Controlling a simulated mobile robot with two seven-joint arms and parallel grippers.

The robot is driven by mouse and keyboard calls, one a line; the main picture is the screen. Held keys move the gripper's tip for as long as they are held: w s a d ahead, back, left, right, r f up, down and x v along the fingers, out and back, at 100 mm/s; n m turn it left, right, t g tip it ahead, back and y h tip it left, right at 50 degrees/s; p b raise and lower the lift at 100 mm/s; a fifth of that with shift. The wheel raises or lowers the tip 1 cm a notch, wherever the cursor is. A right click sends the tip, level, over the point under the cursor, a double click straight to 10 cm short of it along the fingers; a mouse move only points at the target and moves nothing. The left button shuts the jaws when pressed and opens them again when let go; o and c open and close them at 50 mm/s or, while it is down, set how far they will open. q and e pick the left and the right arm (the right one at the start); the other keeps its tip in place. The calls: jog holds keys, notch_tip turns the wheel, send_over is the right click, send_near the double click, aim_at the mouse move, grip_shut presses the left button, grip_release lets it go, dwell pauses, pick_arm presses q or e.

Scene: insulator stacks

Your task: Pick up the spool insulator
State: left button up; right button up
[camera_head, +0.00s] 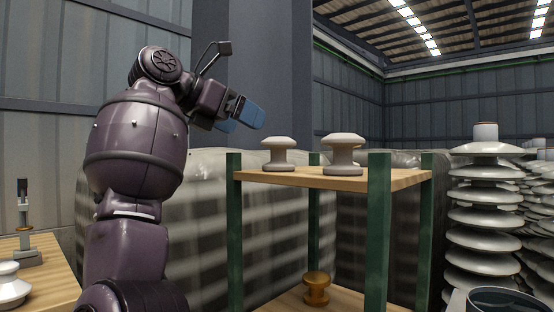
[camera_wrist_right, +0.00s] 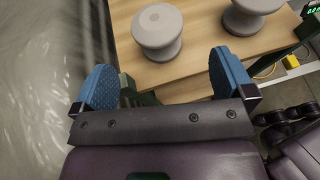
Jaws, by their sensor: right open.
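Two pale spool insulators stand upright on the top board of a green-posted wooden shelf, a smaller left one (camera_head: 278,154) and a larger right one (camera_head: 343,153). In the right wrist view, one spool (camera_wrist_right: 157,32) stands beyond the gap between my fingers, and the other spool (camera_wrist_right: 247,14) is at the top right, partly cut off. My right gripper (camera_head: 241,117), with blue finger pads, is open and empty, above and left of the left spool. Its spread fingers (camera_wrist_right: 163,76) also show in the right wrist view, not touching a spool. My left gripper is out of view.
The wooden shelf top (camera_head: 315,178) has green corner posts (camera_head: 378,235). A brown spool (camera_head: 317,288) sits on the lower board. A tall ribbed insulator stack (camera_head: 484,215) stands to the right. A table at lower left holds a white insulator (camera_head: 10,286).

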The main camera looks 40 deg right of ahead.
aim_at(269, 138)
jog(key=b+x, duration=0.1)
jog(key=x, duration=0.5)
jog(key=shift+w+a+f, duration=0.1)
jog(key=shift+w, duration=0.1)
jog(key=x, duration=0.1)
jog(key=b+x, duration=0.2)
jog(key=x, duration=0.1)
jog(key=shift+w+f, duration=0.2)
jog(key=shift+w, duration=0.1)
jog(key=shift+d, duration=0.3)
jog(key=shift+s+d+r, duration=0.1)
jog(key=shift+s+r, duration=0.05)
jog(key=shift+s, duration=0.1)
jog(key=c, duration=1.1)
